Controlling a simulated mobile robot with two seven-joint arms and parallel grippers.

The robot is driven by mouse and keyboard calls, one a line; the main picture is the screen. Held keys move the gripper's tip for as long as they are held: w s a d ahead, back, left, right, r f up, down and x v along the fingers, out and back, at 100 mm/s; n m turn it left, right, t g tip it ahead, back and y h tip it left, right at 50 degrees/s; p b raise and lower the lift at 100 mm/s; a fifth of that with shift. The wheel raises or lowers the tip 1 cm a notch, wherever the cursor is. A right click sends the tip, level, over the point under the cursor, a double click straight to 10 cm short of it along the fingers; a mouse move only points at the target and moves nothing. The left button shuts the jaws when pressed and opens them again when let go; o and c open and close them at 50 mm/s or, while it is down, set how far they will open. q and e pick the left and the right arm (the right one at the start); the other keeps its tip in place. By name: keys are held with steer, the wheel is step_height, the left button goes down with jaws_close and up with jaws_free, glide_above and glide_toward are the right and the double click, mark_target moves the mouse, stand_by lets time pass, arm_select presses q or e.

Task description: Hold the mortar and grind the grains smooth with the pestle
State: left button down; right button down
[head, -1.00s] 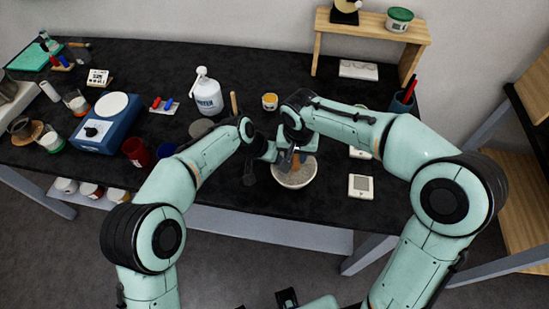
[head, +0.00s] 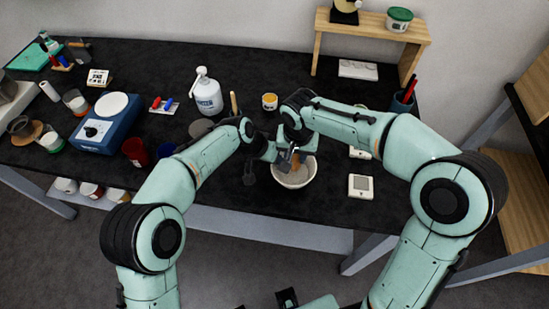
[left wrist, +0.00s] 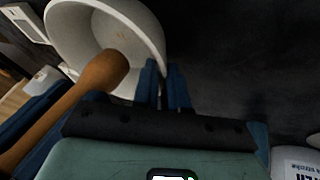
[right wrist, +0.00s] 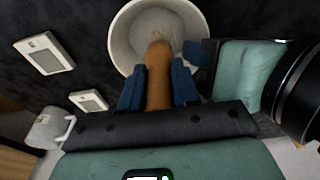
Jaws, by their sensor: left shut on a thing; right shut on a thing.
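The mortar (head: 309,177) is a pale bowl near the table's front edge. My left gripper (left wrist: 163,78) is shut on the mortar's rim at its left side. The pestle (right wrist: 159,75) is an orange-brown wooden rod. My right gripper (right wrist: 158,82) is shut around its shaft above the bowl. The pestle's lower end is inside the mortar, which also shows in the right wrist view (right wrist: 124,38). Faint tan specks of grain (left wrist: 122,36) lie on the bowl's inner surface; how fine they are cannot be told.
White square devices (head: 361,186) lie right of the mortar. A yellow-labelled jar (head: 270,102) and a white wash bottle (head: 207,94) stand behind. A blue scale-like device (head: 108,128) is at left. A wooden shelf (head: 372,28) stands at the back right.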

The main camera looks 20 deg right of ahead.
steer(key=shift+f, duration=0.5)
stand_by(0.4)
steer(key=shift+s, duration=0.15)
steer(key=shift+s+a, duration=0.3)
steer(key=shift+s, duration=0.05)
steer(key=shift+w+d+f, duration=0.1)
steer(key=shift+w+d, duration=0.55)
steer(key=shift+d, duration=0.2)
steer(key=shift+a, duration=0.15)
